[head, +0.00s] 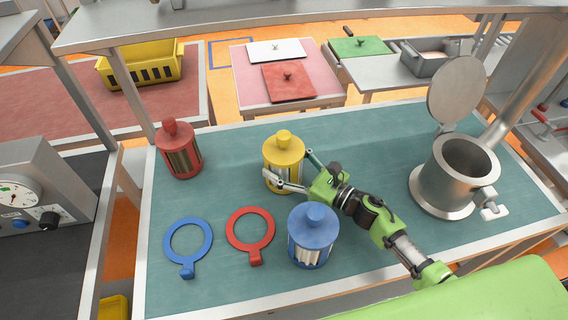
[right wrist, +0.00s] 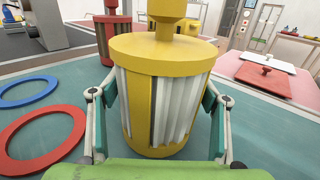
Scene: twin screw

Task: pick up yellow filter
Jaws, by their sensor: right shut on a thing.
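The yellow filter (head: 284,150) stands upright on the teal table top (head: 228,160) in the middle of the head view. It has a yellow cap with a knob and white pleats, and it fills the middle of the right wrist view (right wrist: 160,90). My right gripper (head: 289,170) is shut on it, with one finger on each side of its body. The filter's base appears to be at table level; I cannot tell whether it touches. My left gripper is not in view.
A blue filter (head: 313,238) stands close in front of my right gripper. A red filter (head: 179,150) stands at the back left. A blue ring (head: 168,241) and a red ring (head: 232,230) lie front left. A metal housing (head: 447,178) with an open lid (head: 457,92) stands right.

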